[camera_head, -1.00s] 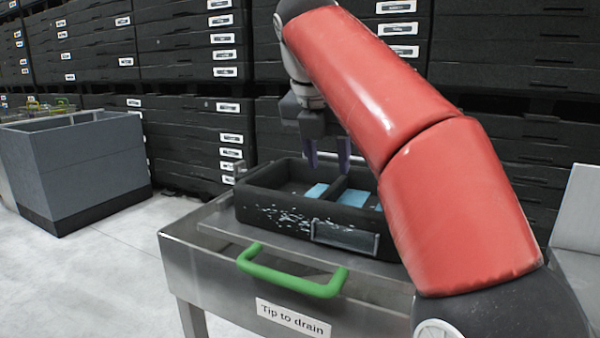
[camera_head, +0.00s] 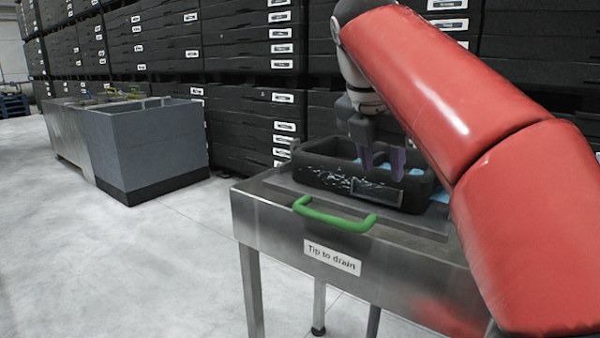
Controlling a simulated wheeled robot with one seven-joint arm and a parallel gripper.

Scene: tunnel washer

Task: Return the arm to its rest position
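My arm (camera_head: 435,80) with red covers reaches in from the right side of the head view, bent at the elbow. My gripper (camera_head: 383,163) points down with two purple fingers spread apart and nothing visible between them. In the picture it overlaps the black crate (camera_head: 330,180) on the steel table; I cannot tell the exact height of the fingertips over it. Light blue pieces show inside the crate, partly hidden by the fingers.
The steel table (camera_head: 275,225) has a green handle (camera_head: 335,217) and a "Tip to drain" label (camera_head: 332,258). A grey bin (camera_head: 150,150) stands to the left. Stacked black crates (camera_head: 240,40) line the back. The floor (camera_head: 120,265) at the left is clear.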

